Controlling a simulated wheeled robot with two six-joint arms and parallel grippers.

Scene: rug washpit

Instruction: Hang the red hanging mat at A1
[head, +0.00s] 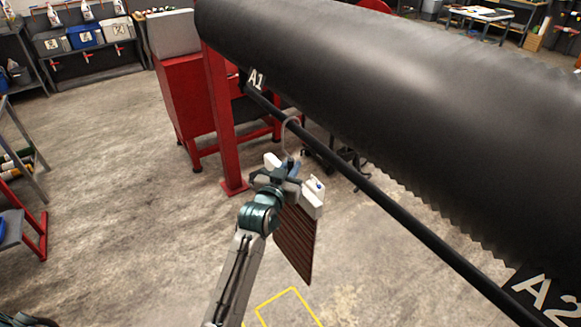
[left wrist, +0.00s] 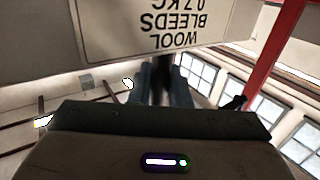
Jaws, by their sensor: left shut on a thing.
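The red hanging mat (head: 296,246) shows as a dark red-brown striped panel, hanging tilted below my left gripper (head: 284,170). My left gripper is shut on the mat's hanger. A pale curved hook (head: 285,124) rises above the gripper and overlaps the black rail (head: 390,207) in the picture, near the A1 sign (head: 256,79). I cannot tell whether the hook rests over the rail. In the left wrist view, a pale label (left wrist: 150,25) reading "WOOL BLEEDS 0.7 KG" upside down is close above the fingers (left wrist: 160,85). My right gripper is not in view.
A large black roller (head: 400,95) runs above the rail. The A2 sign (head: 545,290) is at the lower right.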

